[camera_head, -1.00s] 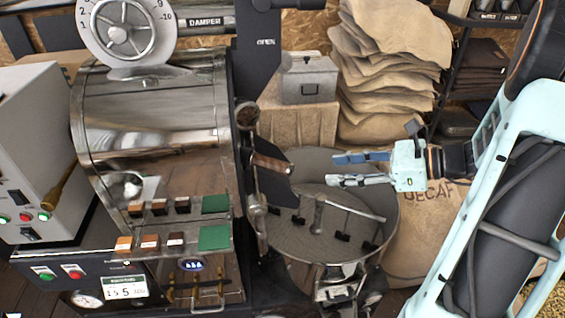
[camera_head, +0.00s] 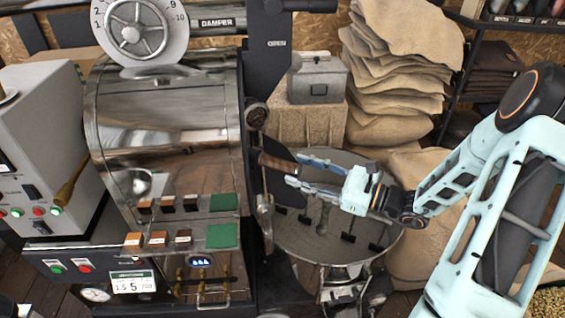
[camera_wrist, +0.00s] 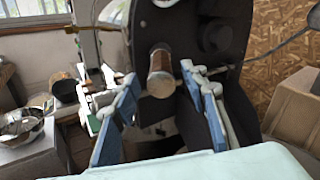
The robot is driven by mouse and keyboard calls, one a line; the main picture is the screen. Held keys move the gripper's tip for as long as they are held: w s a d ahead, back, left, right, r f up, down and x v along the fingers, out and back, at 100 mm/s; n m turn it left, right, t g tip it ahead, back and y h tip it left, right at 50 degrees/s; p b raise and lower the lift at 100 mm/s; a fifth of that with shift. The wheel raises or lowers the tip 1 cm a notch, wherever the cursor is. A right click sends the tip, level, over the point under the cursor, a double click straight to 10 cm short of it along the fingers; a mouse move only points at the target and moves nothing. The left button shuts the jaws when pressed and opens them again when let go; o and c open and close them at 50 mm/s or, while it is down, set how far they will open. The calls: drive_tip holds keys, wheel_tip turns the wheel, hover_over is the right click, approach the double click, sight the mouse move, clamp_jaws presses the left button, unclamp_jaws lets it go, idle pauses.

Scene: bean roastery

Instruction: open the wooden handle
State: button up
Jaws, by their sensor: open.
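The wooden handle (camera_head: 279,163) is a short brown cylinder on the front of the steel roaster drum, above the round cooling tray. In the wrist view the handle (camera_wrist: 161,74) shows end-on with a metal cap, between and beyond my two fingers. My gripper (camera_head: 295,172) is open, its blue-padded fingers pointing left at the handle in the head view. Its fingertips (camera_wrist: 165,84) sit on either side of the handle in the wrist view. I cannot tell whether either finger touches it.
The round cooling tray (camera_head: 320,245) with stirring arms lies below my gripper. A grey metal box (camera_head: 318,80) stands on a block behind. Stacked burlap sacks (camera_head: 395,70) rise at the back right. The black front plate (camera_wrist: 215,60) is close around the handle.

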sight(263, 158)
drive_tip(key=shift+p+x, duration=0.35)
drive_tip(key=shift+x, duration=2.45)
drive_tip(key=shift+d, duration=0.1)
clamp_jaws()
